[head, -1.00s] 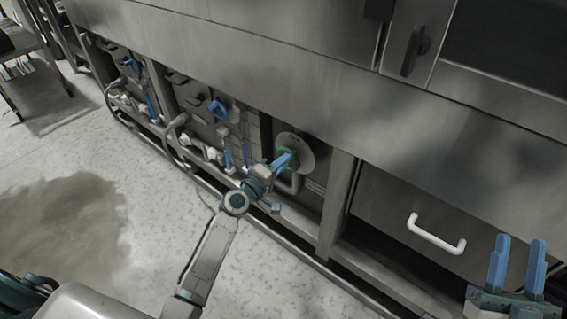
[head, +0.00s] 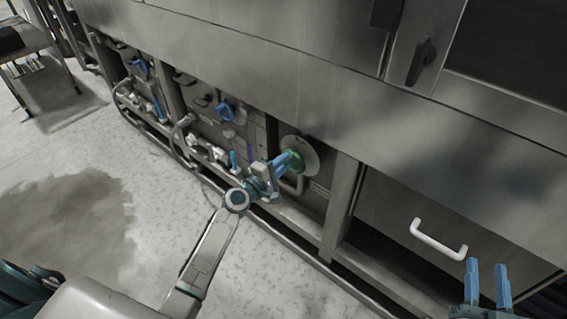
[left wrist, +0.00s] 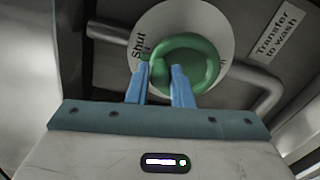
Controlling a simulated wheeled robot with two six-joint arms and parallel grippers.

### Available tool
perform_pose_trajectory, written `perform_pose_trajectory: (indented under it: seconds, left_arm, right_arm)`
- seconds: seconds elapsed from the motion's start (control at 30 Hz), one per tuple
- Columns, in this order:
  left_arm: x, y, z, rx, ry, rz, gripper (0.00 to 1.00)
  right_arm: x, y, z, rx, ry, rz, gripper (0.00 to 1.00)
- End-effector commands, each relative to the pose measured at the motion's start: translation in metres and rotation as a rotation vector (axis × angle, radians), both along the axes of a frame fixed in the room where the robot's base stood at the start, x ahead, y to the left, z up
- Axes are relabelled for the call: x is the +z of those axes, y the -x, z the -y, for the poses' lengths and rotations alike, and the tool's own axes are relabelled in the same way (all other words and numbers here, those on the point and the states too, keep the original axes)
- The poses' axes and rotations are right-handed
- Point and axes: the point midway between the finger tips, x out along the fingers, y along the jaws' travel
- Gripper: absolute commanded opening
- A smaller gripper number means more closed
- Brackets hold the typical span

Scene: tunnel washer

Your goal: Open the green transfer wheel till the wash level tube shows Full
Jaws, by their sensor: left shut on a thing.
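The green transfer wheel (head: 295,166) sits in front of a pale round plate (head: 306,152) in an open bay low on the machine. In the left wrist view the wheel (left wrist: 205,48) has a white dial plate (left wrist: 165,18) behind it, reading "Shut" at left. A word at right is mostly hidden by the wheel. My left gripper (head: 288,160) is shut on the wheel's lower left part, with its blue fingers (left wrist: 160,75) astride it. My right gripper (head: 487,265) is open and empty at the lower right. I cannot make out the wash level tube or its reading.
A "Transfer to wash" label (left wrist: 277,32) is beside the dial. A bent metal pipe (left wrist: 265,88) passes close by the wheel. Bays at left hold blue-handled valves (head: 222,110) and hoses. A white drawer handle (head: 438,241) is at right. The floor in front is clear.

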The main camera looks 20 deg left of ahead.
Motion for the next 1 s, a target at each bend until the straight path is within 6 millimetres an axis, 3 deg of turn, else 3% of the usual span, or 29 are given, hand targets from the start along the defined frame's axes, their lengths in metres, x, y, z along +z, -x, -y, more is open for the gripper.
perform_pose_trajectory:
  seconds: [0.2, 0.23, 0.33, 0.7, 1.0]
  left_arm:
    - [0.001, -0.001, -0.001, 0.004, -0.003, 0.004, 0.0]
    - [0.001, -0.001, -0.001, 0.004, -0.003, 0.004, 0.22]
    - [0.001, -0.001, -0.001, 0.002, -0.003, 0.003, 0.41]
    - [-0.001, 0.005, -0.002, 0.001, -0.002, 0.0, 0.41]
    - [-0.001, 0.055, -0.02, 0.0, -0.005, 0.0, 0.41]
  right_arm:
    - [0.0, 0.0, 0.0, 0.0, 0.0, -0.001, 0.36]
    - [0.0, 0.0, 0.0, 0.0, 0.0, -0.001, 0.36]
    - [-0.001, 0.0, 0.0, -0.001, 0.0, -0.001, 0.36]
    - [0.0, 0.0, 0.0, -0.001, 0.0, 0.0, 0.36]
    - [-0.002, 0.0, 0.0, -0.001, -0.001, -0.005, 0.36]
